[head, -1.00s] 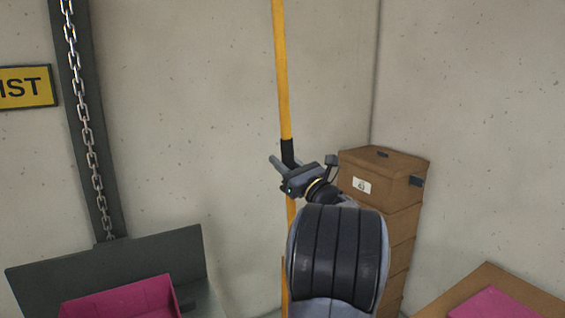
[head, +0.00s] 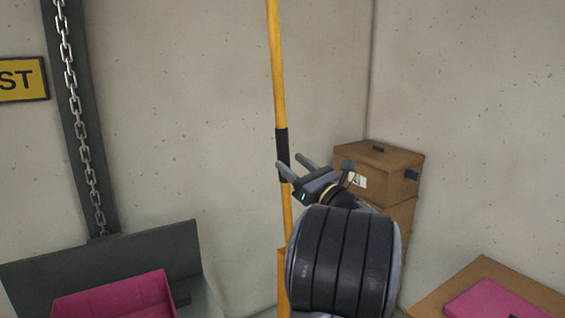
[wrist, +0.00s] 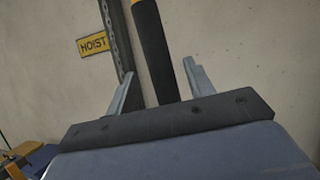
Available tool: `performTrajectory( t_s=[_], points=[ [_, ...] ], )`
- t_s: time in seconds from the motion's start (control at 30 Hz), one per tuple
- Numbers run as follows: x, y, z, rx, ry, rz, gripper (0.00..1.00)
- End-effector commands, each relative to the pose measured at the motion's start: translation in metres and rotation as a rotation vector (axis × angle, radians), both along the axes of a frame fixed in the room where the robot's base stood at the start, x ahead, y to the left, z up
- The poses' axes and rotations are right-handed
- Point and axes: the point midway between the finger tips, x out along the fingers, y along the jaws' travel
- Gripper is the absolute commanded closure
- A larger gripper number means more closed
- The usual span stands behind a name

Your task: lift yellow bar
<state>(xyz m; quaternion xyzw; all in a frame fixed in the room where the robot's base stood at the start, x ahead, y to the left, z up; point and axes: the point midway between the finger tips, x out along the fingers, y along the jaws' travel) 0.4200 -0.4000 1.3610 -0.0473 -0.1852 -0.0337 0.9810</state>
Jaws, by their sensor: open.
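The yellow bar (head: 278,65) stands upright in front of the wall in the head view, with a black grip section (head: 282,150) partway along it. My gripper (head: 292,162) is open at the height of the lower part of that black section. In the wrist view the black section (wrist: 157,50) rises between the two fingers of my gripper (wrist: 158,85), nearer the middle than either finger. A little yellow shows above it at the top edge. I see no finger clearly touching the bar. The bar's lower end is hidden behind my arm.
A stack of brown boxes (head: 378,170) stands behind my arm at the right. A pink bin (head: 115,300) sits at the lower left, by a dark panel (head: 110,262). A chain (head: 80,125) hangs beside a yellow sign (head: 22,80). A pink item (head: 495,300) lies at the lower right.

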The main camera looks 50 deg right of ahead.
Motion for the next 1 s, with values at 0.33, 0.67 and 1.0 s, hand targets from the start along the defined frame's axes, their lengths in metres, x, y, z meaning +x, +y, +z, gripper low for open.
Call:
performTrajectory(
  t_s=[0.33,0.67,1.0],
  points=[
    [-0.043,0.002,-0.017,-0.001,0.0,-0.001,0.5],
    [-0.045,0.002,-0.017,0.0,0.0,0.0,0.5],
    [-0.013,0.002,-0.002,0.0,0.0,0.005,0.5]
  ],
)
